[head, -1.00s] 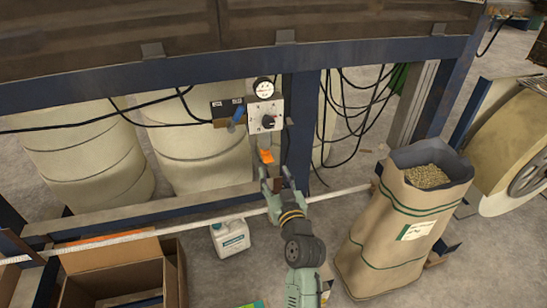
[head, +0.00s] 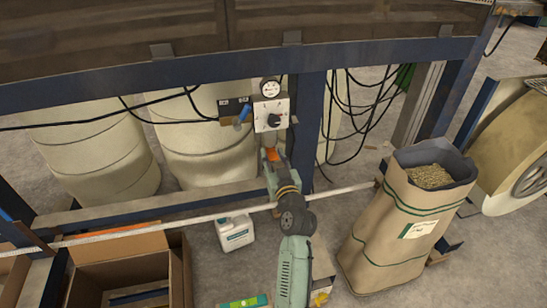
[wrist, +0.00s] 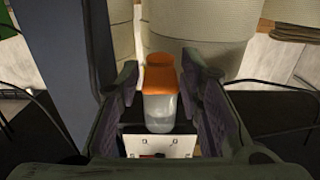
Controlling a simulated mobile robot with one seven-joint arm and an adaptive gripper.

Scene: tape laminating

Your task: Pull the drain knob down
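The drain knob appears to be the orange part (wrist: 160,76) on the end of a clear bowl (wrist: 160,112). In the wrist view it lies between my two fingers, with a gap on each side. In the head view the orange part (head: 274,153) shows just below the white control box (head: 271,114), partly covered by my gripper (head: 270,158). My gripper also fills the wrist view (wrist: 160,72); its fingers are apart and hold nothing. The box has a black dial and a round gauge (head: 270,89) above it.
A blue frame post (head: 306,130) stands close on the right of my gripper, with black cables hanging beyond it. A blue-handled valve (head: 243,114) is left of the box. A white pipe (head: 150,229), a white jug (head: 235,233) and a paper sack (head: 390,225) are nearby.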

